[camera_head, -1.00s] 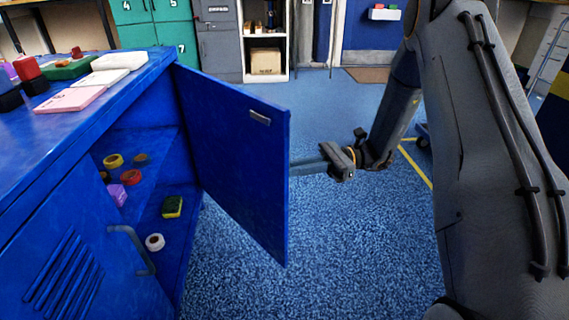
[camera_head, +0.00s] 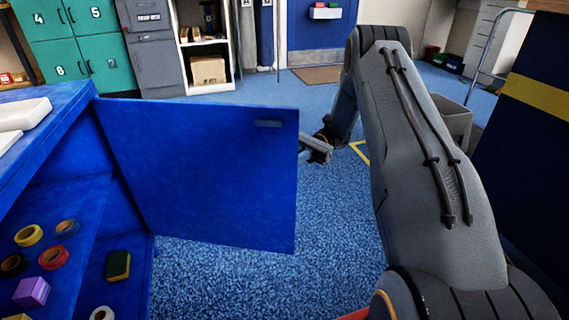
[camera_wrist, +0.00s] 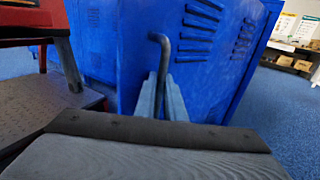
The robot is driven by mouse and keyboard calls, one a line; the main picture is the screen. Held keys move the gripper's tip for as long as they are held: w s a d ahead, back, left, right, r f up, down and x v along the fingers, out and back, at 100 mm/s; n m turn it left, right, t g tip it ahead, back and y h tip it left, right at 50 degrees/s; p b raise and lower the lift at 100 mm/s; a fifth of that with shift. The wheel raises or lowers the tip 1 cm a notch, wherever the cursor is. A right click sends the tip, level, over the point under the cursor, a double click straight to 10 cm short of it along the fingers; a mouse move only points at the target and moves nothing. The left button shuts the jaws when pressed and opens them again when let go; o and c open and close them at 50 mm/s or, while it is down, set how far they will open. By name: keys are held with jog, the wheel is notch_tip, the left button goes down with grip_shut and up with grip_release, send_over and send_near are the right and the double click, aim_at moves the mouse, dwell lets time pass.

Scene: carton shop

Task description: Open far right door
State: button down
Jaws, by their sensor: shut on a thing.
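The far right door (camera_head: 200,170) of the blue cabinet (camera_head: 40,175) stands wide open, its inner face toward me in the head view. My gripper (camera_head: 313,150) is just past the door's free edge, on its outer side, where the door hides part of it. In the wrist view my gripper (camera_wrist: 165,100) is shut on the grey door handle (camera_wrist: 158,50), which rises between the fingers. The vented blue door (camera_wrist: 190,50) is behind the handle there.
The open shelves hold tape rolls (camera_head: 52,257), a purple block (camera_head: 31,291) and a green-yellow sponge (camera_head: 118,265). Clear blue floor (camera_head: 255,275) lies below the door. A grey bin (camera_head: 453,120) and a dark blue panel with a yellow stripe (camera_head: 535,95) stand at the right.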

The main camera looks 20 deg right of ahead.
jog(key=shift+w+a, duration=0.2)
jog(key=shift+a, duration=0.15)
jog(key=c, duration=2.2)
grip_release()
jog(key=o, duration=0.4)
jog(key=shift+a, duration=0.2)
jog(key=shift+c, duration=0.2)
jog(key=shift+d, duration=0.15)
jog(key=shift+s+d, duration=0.1)
jog(key=shift+d, duration=0.15)
jog(key=shift+a, duration=0.15)
jog(key=shift+r+p, duration=0.1)
jog(key=shift+p, duration=0.2)
